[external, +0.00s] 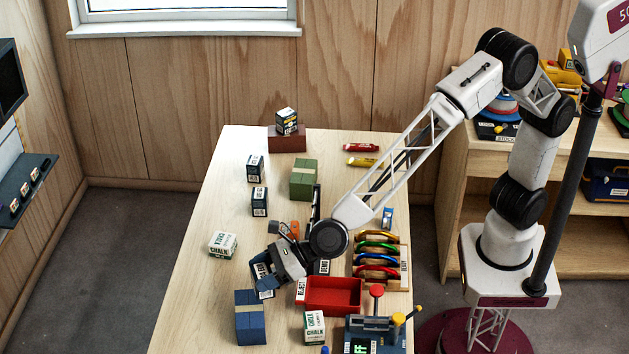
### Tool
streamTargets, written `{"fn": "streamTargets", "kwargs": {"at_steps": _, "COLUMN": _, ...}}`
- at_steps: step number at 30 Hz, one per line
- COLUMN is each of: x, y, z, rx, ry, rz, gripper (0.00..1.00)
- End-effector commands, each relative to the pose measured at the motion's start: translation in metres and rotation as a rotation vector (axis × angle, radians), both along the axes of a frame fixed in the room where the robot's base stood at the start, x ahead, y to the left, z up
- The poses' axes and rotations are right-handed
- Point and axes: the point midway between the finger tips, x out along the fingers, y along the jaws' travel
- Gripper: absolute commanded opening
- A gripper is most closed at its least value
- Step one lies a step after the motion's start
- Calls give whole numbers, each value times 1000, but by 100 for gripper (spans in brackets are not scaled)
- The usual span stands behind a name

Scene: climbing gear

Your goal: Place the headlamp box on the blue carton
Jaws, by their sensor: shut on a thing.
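The blue carton (250,322) stands at the front left of the table, with its top bare as far as I see. My gripper (264,279) is shut on a small dark box with a white label (262,270), which looks like a headlamp box. My fingers and wrist hide much of it. The held box appears just behind and above the blue carton's far edge; I cannot tell its exact height or whether they touch. Two similar dark boxes with white labels stand farther back, one (255,168) behind the other (260,201).
A green carton (303,180) and a brown carton (287,140) bearing a dark-and-yellow box (287,120) stand at the back. Chalk boxes stand left (222,245) and front (314,327). A red reject tray (335,295) and carabiner rack (377,256) lie right of my gripper.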

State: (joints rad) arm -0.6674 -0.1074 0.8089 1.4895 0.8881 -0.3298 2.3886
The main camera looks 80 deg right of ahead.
Motion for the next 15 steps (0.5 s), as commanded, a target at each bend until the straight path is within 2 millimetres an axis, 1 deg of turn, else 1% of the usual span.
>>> {"fn": "streamTargets", "kwargs": {"at_steps": 3, "x": 11, "y": 7, "z": 0, "rx": 0, "ry": -1, "rz": 0, "gripper": 35}}
{"fn": "streamTargets", "kwargs": {"at_steps": 9, "x": 25, "y": 17, "z": -2, "rx": 0, "ry": -1, "rz": 0, "gripper": 35}}
{"fn": "streamTargets", "kwargs": {"at_steps": 15, "x": 30, "y": 21, "z": -2, "rx": 1, "ry": -2, "rz": 0, "gripper": 35}}
